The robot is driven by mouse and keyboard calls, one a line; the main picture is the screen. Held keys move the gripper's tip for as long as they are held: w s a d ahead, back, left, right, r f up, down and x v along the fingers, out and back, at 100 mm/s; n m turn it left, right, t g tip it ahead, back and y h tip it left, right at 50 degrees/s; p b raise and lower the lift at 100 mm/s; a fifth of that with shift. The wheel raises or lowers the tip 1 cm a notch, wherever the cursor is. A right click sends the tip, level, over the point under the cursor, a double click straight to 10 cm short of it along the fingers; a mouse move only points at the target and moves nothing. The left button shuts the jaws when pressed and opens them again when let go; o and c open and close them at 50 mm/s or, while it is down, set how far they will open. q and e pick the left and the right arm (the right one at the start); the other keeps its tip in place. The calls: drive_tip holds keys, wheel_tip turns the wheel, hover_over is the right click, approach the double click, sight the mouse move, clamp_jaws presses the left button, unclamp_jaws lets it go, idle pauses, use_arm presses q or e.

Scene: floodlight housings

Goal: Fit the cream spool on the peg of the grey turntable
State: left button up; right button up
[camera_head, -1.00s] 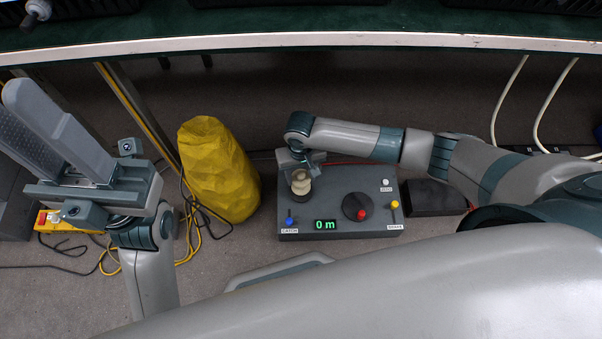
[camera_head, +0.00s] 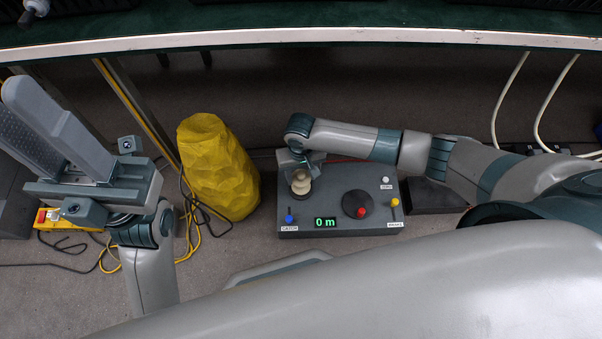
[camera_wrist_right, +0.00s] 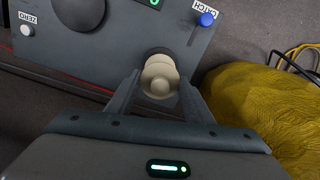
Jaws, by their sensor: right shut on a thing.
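The cream spool (camera_head: 301,184) is over the left part of a dark grey control box. It also shows in the right wrist view (camera_wrist_right: 160,78), seen end-on. My right gripper (camera_head: 300,174) is shut on it, with one finger on each side in the wrist view (camera_wrist_right: 160,88). The grey turntable (camera_head: 298,196) lies under the spool, mostly covered. Its peg is hidden, so I cannot tell whether the spool is around it or above it. My left gripper (camera_head: 55,125) is raised at the left, away from the box; its jaw gap is unclear.
The box (camera_head: 335,227) has a blue knob (camera_head: 289,218), a display reading 0 m, a dark disc with a red knob (camera_head: 361,212) and a yellow-topped lever (camera_head: 394,202). A yellow faceted object (camera_head: 217,170) stands left of it. Cables lie on the floor.

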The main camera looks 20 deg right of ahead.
drive_tip(key=shift+f, duration=0.8)
drive_tip(key=o, duration=1.1)
drive_tip(key=shift+o, duration=0.2)
